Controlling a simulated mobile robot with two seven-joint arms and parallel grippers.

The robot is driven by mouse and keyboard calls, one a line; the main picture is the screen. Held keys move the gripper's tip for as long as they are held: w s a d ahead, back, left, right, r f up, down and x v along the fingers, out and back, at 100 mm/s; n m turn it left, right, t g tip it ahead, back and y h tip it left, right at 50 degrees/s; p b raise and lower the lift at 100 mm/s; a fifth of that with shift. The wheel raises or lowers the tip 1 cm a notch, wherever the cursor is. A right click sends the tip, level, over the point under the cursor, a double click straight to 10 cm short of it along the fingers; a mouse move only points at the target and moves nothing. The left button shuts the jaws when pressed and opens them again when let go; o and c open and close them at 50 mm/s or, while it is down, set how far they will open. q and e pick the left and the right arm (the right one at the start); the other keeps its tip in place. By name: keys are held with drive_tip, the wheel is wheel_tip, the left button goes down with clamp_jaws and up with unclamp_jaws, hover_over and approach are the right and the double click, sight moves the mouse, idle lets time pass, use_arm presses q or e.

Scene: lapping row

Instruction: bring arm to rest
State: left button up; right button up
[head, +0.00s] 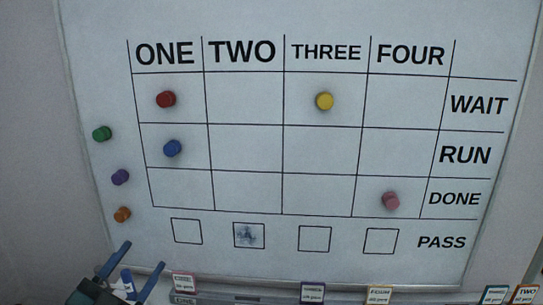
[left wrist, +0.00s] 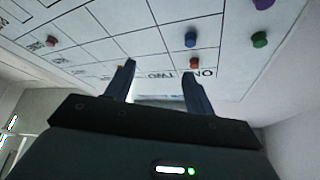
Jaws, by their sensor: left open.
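My left gripper (head: 132,274) is at the lower left of the head view, in front of the board's bottom left corner. Its two fingers are apart with nothing between them. The left wrist view shows the same open fingers (left wrist: 158,85) with the whiteboard beyond them. The whiteboard (head: 245,185) carries a grid with columns ONE to FOUR and rows WAIT, RUN and DONE. A red magnet (head: 166,99) is in ONE/WAIT, a blue magnet (head: 172,148) in ONE/RUN, a yellow magnet (head: 323,101) in THREE/WAIT and a pink magnet (head: 391,200) in FOUR/DONE. My right gripper is not in view.
Green (head: 102,133), purple (head: 120,177) and orange (head: 122,214) magnets sit left of the grid. The PASS box under TWO (head: 249,235) has a dark smudge; the other boxes are empty. Several labelled cards, one reading FOUR (head: 380,294), line the bottom edge.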

use_arm(q)
drive_tip(key=s+d+f+n+g+y, duration=0.2)
drive_tip(key=s+f+n+g+y, duration=0.15)
drive_tip(key=f, duration=0.55)
drive_tip(key=s+d+f+n+g+y, duration=0.2)
drive_tip(key=s+f+n+y, duration=0.15)
drive_tip(key=f, duration=0.65)
drive_tip(key=s+d+f+n+g+h, duration=0.1)
drive_tip(key=s+d+f+g, duration=0.4)
drive_tip(key=s+f, duration=0.4)
drive_tip(key=shift+s+d+f+p, duration=0.25)
drive_tip(key=shift+d+p, duration=0.1)
drive_tip(key=shift+p, duration=0.1)
